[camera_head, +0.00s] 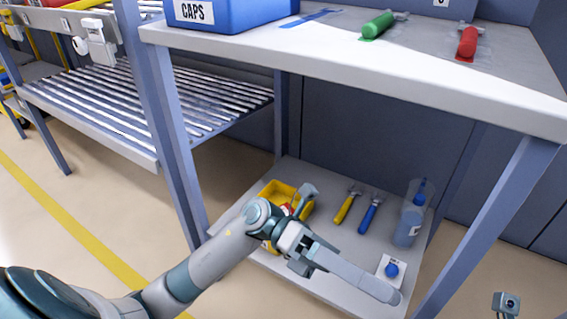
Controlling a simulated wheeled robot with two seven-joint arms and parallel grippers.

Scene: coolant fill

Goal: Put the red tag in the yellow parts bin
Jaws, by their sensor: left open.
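The yellow parts bin (275,189) stands on the lower shelf, at its back left. My left arm covers its front part. A small red and white thing (287,208) shows at the bin, partly hidden by my arm; I cannot tell if it is the red tag or whether it lies inside. My left gripper (350,242) is open over the lower shelf, just right of the bin, with one finger reaching toward the shelf's front right and the other pointing up beside the bin. Nothing shows between its fingers.
The lower shelf (330,225) also holds yellow-handled (344,208) and blue-handled (369,217) tools, a blue bottle (408,228) and a blue cap (391,269) on a white card. The tabletop (330,57) overhangs it, with legs around. A roller conveyor (120,105) stands left.

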